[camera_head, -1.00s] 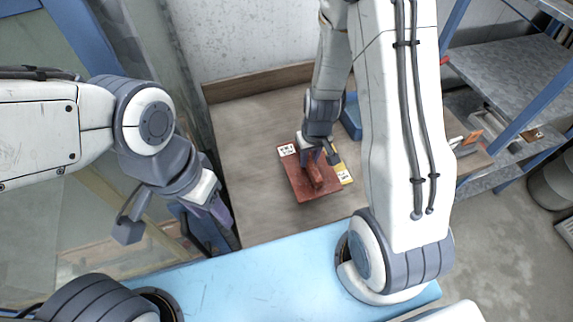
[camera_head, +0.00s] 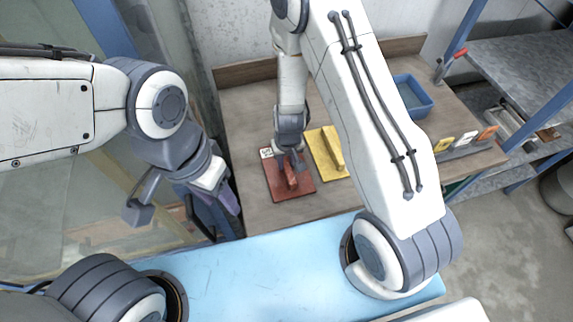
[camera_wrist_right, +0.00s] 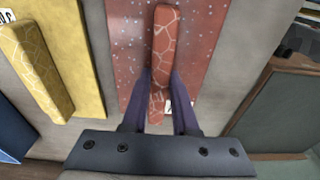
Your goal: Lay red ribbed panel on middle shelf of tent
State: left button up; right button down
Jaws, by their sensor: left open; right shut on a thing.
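The red panel (camera_head: 273,188) is a flat square with a raised red handle and a white label at its far left corner. My right gripper (camera_head: 291,165) is shut on that handle. In the right wrist view the two fingers (camera_wrist_right: 158,105) pinch the handle, and the red plate (camera_wrist_right: 190,65) spreads out beneath. Whether the panel touches the table or hangs just above it I cannot tell. My left gripper (camera_head: 180,205) is open and empty at the left, in front of the glass-sided frame. The tent's middle shelf cannot be made out clearly.
A yellow panel (camera_head: 318,150) with a handle lies right of the red one on the wooden table (camera_head: 245,115). A blue tray (camera_head: 412,95) and a rack of small coloured cards (camera_head: 465,145) stand further right. Metal shelving (camera_head: 520,60) is at the right edge.

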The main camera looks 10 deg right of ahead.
jog(key=c, duration=1.1)
grip_release()
jog(key=shift+f, duration=0.2)
jog(key=o, duration=0.4)
jog(key=shift+r, duration=0.15)
